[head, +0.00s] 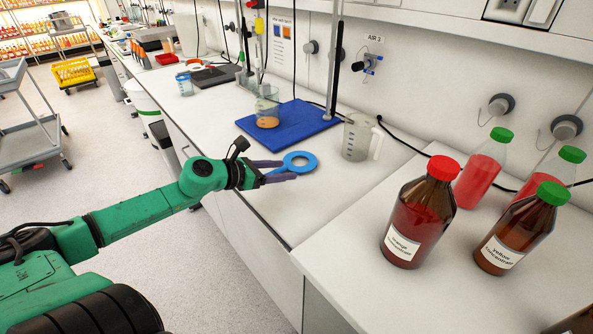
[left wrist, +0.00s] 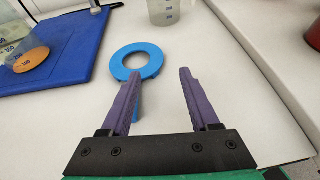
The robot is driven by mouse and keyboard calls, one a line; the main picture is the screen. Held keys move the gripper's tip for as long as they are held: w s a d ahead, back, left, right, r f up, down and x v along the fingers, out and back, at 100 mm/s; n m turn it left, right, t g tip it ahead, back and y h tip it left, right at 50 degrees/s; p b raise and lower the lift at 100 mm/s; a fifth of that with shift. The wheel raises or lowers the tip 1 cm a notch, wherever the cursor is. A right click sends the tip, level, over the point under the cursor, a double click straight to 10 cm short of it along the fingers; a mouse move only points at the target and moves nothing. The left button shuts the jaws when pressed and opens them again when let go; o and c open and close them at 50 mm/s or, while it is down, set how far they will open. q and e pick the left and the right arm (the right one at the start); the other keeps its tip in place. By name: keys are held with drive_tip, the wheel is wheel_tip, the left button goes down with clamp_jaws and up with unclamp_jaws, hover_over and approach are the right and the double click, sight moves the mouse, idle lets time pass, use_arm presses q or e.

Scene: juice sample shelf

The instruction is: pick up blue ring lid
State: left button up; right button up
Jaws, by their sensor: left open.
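The blue ring lid (head: 312,161) lies flat on the white bench, in front of the blue mat. It also shows in the left wrist view (left wrist: 157,60), just beyond the fingertips and left of the middle of the jaws. A narrow blue strip runs from the ring towards me beside the left finger, which partly hides it. My left gripper (head: 288,170) is open, with its purple fingers spread and nothing held between them. In the left wrist view, the left fingertip is close to the ring's near edge; contact cannot be told. My right gripper is not in view.
The blue mat (head: 306,125) carries a glass beaker (head: 267,108) with orange liquid and a stand. A clear measuring jug (head: 356,138) stands right of the lid. A red-capped brown bottle (head: 420,213) and green-capped bottles stand farther right. Bench in front is clear.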

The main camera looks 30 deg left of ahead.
sight(309, 166)
use_arm(q)
drive_tip(key=w+f+b, duration=0.2)
drive_tip(key=w+b, duration=0.1)
drive_tip(key=shift+w+f, duration=0.3)
drive_tip(key=shift+w+d+r, duration=0.2)
drive_tip(key=shift+d+r, duration=0.15)
drive_tip(key=shift+r, duration=0.05)
drive_tip(key=shift+w+d, duration=0.25)
drive_tip(key=shift+w, duration=0.3)
drive_tip(key=p+x, duration=0.3)
drive_tip(key=shift+d+r, duration=0.1)
drive_tip(key=shift+w+d+f, duration=0.1)
drive_tip(key=shift+w+f, duration=0.1)
drive_tip(key=shift+f, duration=0.2)
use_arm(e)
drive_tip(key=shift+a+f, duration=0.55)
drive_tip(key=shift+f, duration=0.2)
use_arm(q)
clamp_jaws()
